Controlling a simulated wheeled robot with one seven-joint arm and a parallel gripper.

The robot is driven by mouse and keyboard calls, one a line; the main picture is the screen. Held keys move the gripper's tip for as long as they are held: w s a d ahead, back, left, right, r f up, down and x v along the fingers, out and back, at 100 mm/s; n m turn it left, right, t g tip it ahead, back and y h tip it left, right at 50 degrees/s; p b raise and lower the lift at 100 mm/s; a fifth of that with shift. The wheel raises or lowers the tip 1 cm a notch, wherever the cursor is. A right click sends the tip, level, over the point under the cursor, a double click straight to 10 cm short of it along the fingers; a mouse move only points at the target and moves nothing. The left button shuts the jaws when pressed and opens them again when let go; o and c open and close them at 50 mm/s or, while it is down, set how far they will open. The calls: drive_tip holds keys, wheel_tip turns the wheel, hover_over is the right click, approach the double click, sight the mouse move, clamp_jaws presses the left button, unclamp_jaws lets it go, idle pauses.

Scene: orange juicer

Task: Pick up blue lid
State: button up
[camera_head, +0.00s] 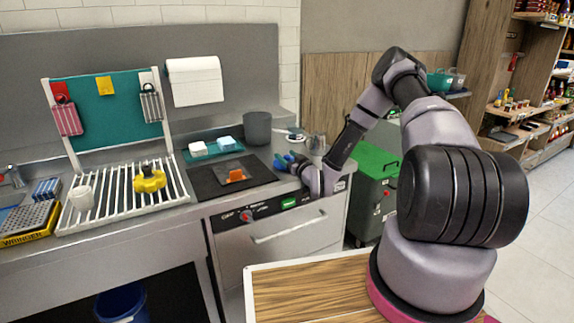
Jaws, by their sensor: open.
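My gripper (283,161) has blue fingertips and is over the right part of the counter, just right of the dark mat. It is small in this view, but its jaws look apart, with nothing seen between them. A small flat bluish piece (294,136) lies behind it near the wall, by a white item; it may be the blue lid, but it is too small to be sure. A light blue block (227,143) sits on a teal tray (207,152) to the left, beside a white block (198,149).
A grey pot (257,128) and a metallic cup (317,144) stand near the gripper. An orange piece (236,175) lies on the dark mat (207,186). A white rack (110,205) holds a yellow item (149,180) and a white cup (81,198). A green-lidded bin (376,163) stands right of the counter.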

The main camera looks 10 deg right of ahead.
clamp_jaws()
drive_tip(key=shift+s+r, duration=0.1)
